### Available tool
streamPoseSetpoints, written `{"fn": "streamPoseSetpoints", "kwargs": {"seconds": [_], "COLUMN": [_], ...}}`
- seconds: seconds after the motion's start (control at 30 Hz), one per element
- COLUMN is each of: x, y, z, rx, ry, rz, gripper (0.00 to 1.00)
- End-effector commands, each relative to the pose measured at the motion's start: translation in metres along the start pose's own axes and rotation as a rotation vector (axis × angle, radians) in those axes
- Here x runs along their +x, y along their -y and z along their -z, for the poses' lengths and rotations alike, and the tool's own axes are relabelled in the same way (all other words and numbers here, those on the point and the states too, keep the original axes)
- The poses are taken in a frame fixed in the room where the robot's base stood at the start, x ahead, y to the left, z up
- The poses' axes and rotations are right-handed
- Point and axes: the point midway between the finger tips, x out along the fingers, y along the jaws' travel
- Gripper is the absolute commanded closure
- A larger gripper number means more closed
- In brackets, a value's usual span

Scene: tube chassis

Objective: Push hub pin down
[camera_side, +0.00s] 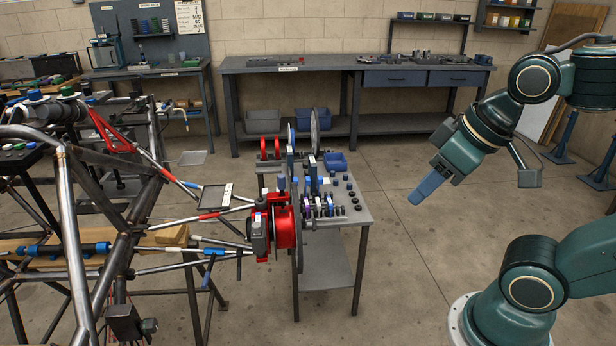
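A red hub assembly (287,228) sits at the end of the tube chassis arms, just in front of the small parts table. A red block (261,236) with a small pale and blue piece on top is at its left side. I cannot tell for sure which small part is the hub pin, or how far it stands out. My gripper (420,193) is in the air to the right, well apart from the hub, with its blue fingers pointing down and left. The fingers overlap from this side, so their opening does not show. I see nothing hanging from them.
The tube chassis (75,220) fills the left side. The small table (352,207) behind the hub holds discs, blue blocks and several small dark parts. A long grey workbench (330,68) stands at the back wall. The floor between the small table and my arm is clear.

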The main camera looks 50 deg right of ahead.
Motion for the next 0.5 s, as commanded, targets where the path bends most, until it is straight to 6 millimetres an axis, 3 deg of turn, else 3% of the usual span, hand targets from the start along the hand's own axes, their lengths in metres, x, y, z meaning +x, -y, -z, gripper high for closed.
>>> {"fn": "streamPoseSetpoints", "kwargs": {"seconds": [0.1, 0.27, 0.5], "x": [0.000, 0.000, 0.003], "y": [0.000, -0.001, -0.004], "z": [0.000, 0.006, 0.039], "rx": [0.000, 0.000, -0.001], "ry": [0.000, 0.002, 0.014], "rz": [0.000, -0.001, -0.005], "gripper": [0.57, 0.57, 0.57]}}
